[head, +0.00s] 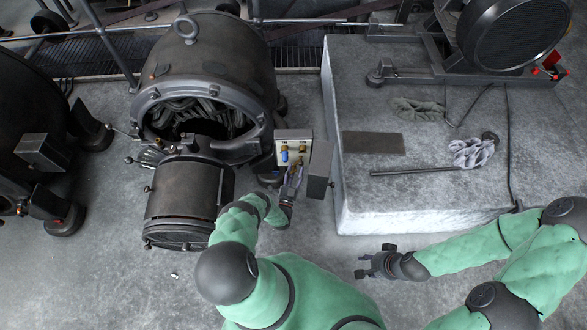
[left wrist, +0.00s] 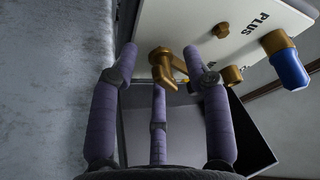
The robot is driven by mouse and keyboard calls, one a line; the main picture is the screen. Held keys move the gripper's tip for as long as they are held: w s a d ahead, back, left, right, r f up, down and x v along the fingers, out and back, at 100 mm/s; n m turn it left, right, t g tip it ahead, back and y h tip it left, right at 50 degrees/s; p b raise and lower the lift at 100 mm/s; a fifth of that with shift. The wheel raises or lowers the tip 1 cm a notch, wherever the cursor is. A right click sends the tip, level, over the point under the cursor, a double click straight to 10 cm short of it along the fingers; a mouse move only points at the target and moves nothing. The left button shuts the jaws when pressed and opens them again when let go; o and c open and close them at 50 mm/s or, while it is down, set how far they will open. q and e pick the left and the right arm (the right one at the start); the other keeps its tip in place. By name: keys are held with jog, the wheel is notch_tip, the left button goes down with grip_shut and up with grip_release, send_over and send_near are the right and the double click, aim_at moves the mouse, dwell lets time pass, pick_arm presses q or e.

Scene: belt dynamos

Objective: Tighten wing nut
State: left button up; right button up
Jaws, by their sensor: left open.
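A brass wing nut (left wrist: 165,66) sits on the pale panel of an open terminal box (head: 293,135), which is marked PLUS in the left wrist view. In that view my left gripper (left wrist: 165,62) is open, with its purple fingers spread around the wing nut; I cannot tell whether they touch it. In the head view this gripper (head: 292,178) is just below the box panel and hides part of it. My right gripper (head: 372,262) hangs over the floor below the stone block, its fingers apart and empty.
A brass post with a blue sleeve (left wrist: 288,62) stands on the panel beside the wing nut. A large dynamo (head: 215,60) stands left of the box. A stone block (head: 375,195) at right carries a rod (head: 412,171), a plate (head: 373,143) and rags (head: 472,151).

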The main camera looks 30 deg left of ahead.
pick_arm(q)
grip_shut()
jog(key=shift+m, duration=0.5)
jog(key=m, duration=0.2)
jog(key=m+g+h+p, duration=0.1)
jog(key=m, duration=0.1)
jog(key=shift+s+h, duration=0.1)
jog(key=shift+h, duration=0.2)
jog(key=shift+f+m+g+h+p, duration=0.1)
jog(key=shift+m+g+h+p, duration=0.3)
jog(key=shift+m, duration=0.6)
jog(key=shift+m+g+h+p, duration=0.15)
jog(key=shift+m+p, duration=0.35)
jog(key=shift+m, duration=0.5)
jog(key=shift+s, duration=0.1)
